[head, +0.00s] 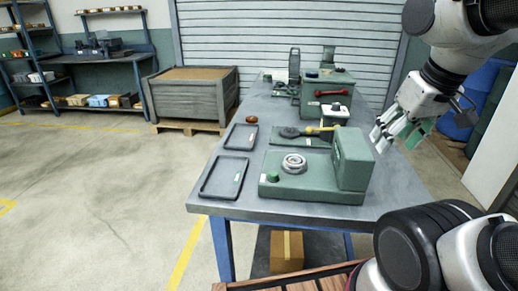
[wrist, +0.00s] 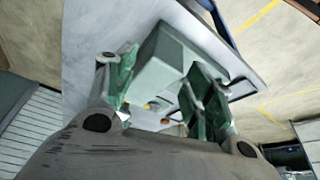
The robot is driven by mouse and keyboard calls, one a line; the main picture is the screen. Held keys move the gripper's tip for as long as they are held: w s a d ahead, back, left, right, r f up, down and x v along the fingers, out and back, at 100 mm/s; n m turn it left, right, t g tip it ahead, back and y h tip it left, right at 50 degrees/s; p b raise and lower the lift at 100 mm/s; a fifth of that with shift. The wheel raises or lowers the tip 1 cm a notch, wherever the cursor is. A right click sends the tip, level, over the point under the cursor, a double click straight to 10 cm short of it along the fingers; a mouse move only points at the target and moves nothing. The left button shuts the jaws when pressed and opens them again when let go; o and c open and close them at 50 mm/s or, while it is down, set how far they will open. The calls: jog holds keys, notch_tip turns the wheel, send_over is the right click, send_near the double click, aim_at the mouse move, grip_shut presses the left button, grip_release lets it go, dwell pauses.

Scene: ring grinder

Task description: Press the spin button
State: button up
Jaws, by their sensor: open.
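A green grinder (head: 312,187) stands at the near end of the grey table, with a flat base and a tall block at its right. A silver ring-shaped chuck (head: 294,163) sits on its base. A small green round button or knob (head: 273,177) is at the base's front left corner; no label can be read. My gripper (head: 388,132) is open and empty, up in the air to the right of the tall block. In the wrist view my gripper (wrist: 163,86) has its fingers apart with the grinder's tall block (wrist: 160,62) beyond them. The green button cannot be made out there.
Two shallow dark trays (head: 222,178) lie along the table's left edge. Behind the grinder are a tool with a yellow handle (head: 320,129) and a green machine with a red handle (head: 332,93). A brown round object (head: 251,119) lies near the trays. Floor at left is clear.

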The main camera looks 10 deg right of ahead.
jog(key=w+a+n, duration=0.1)
jog(key=w+a+f+g, duration=0.1)
jog(key=w+a, duration=0.1)
jog(key=w+a+n, duration=0.1)
jog(key=a, duration=0.1)
jog(key=shift+w+a+f+n+g+y, duration=0.2)
jog(key=shift+w+f+n+g+y, duration=0.1)
jog(key=shift+w+f+g, duration=0.1)
grip_shut()
jog(key=w+a+m+g, duration=0.1)
jog(key=w+a+m, duration=0.2)
jog(key=w+a, duration=0.2)
jog(key=w+a+r+m+g, duration=0.1)
jog(key=w+a+m, duration=0.2)
jog(key=w+a, duration=0.3)
jog(key=shift+w+a+r, duration=0.15)
jog(key=shift+a+r, duration=0.05)
jog(key=shift+a, duration=2.1)
